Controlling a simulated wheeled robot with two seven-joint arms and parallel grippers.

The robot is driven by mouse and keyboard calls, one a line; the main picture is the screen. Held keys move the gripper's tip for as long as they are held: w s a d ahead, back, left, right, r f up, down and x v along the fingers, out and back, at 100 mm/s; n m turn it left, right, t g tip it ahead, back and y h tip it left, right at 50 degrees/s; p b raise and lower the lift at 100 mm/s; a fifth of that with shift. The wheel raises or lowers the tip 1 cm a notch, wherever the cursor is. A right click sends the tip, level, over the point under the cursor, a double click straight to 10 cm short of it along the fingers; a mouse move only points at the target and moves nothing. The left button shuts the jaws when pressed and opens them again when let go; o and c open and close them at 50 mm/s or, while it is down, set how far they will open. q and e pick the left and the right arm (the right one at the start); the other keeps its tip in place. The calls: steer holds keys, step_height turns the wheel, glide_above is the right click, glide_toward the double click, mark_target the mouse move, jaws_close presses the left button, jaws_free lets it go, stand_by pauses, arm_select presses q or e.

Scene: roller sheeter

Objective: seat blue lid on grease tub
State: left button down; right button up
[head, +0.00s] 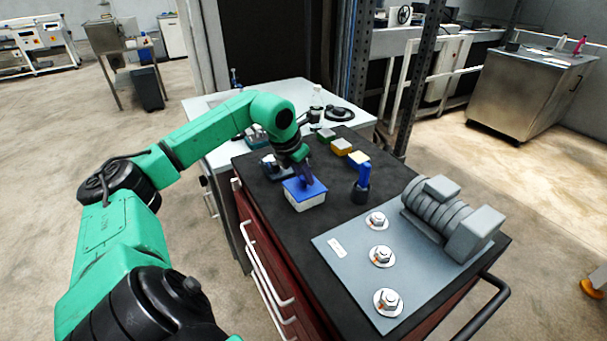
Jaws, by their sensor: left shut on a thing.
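The grease tub (308,204) is a small white box on the black top of the cabinet. The blue lid (304,189) lies over the tub's top; at this size I cannot tell whether it is fully down or slightly raised. My left gripper (306,182) points down at the lid from above and is shut on it, with its fingertips partly hidden against the blue. My right gripper is not in view.
A grey plate (338,262) with several bolts and a grey roller part (440,212) fills the right of the cabinet top (275,216). A blue-and-black tool (361,184) stands right of the tub. A white table (300,92) adjoins.

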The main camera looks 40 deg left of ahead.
arm_select(q)
steer(key=shift+c, duration=0.8)
jaws_free()
step_height(320, 180, up, 7)
steer(key=p, duration=0.6)
steer(key=shift+r+p, duration=0.1)
steer(key=shift+p, duration=0.2)
